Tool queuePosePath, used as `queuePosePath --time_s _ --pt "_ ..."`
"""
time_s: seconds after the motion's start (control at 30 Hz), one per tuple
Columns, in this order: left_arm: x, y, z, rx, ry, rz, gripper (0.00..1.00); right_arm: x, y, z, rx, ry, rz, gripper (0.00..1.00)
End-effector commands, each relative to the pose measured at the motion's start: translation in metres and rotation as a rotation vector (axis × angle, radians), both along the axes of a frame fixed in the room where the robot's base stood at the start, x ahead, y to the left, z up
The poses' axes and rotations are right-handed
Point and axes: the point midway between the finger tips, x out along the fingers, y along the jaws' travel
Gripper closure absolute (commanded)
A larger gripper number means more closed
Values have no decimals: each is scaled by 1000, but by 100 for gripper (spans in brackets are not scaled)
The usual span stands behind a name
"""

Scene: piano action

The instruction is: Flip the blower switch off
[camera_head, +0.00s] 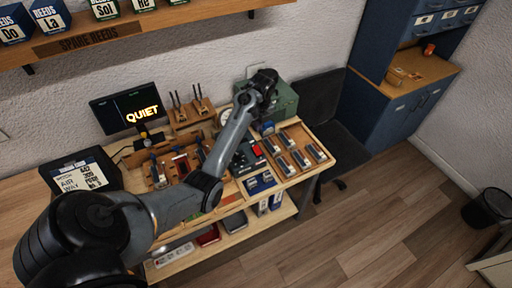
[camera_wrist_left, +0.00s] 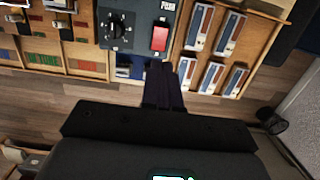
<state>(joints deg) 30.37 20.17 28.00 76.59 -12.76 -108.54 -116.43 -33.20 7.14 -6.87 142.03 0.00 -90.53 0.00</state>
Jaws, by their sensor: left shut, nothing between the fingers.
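A red rocker switch (camera_wrist_left: 160,38) sits on a dark panel (camera_wrist_left: 137,42), to the right of a black knob (camera_wrist_left: 117,28), in the left wrist view. A label above the switch is too small to read surely. In the head view the red switch (camera_head: 257,150) shows on the bench, right of the forearm. My left gripper (camera_head: 266,97) is at the end of that arm, in front of the green box. In the left wrist view its shut, empty fingers (camera_wrist_left: 160,67) appear just below the switch; whether they touch the panel cannot be told. My right gripper is not in view.
A monitor (camera_head: 130,106) reading "QUIET" stands left of the arm. A green box (camera_head: 284,103) stands behind. Trays of blue-and-white pieces (camera_head: 301,157) lie right of the panel. A blue cabinet (camera_head: 385,113) and a bin (camera_head: 488,207) stand farther right.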

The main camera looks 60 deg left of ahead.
Motion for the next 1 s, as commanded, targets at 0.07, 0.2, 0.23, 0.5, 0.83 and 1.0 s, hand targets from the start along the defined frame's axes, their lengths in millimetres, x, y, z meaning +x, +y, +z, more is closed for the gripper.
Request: queuePosePath --time_s 0.07,0.2,0.23,0.5,0.83,1.0 --pt "0 0 1 0 0 0 100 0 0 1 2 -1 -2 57" --pt "0 0 1 0 0 0 100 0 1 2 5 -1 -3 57" --pt "0 0 1 0 0 0 100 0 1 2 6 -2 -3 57" --pt "0 1 -12 -1 2 -1 100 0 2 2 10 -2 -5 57" --pt "0 8 -67 -2 4 -1 100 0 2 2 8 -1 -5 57" --pt "1 12 -97 -2 3 -1 100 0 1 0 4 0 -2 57"
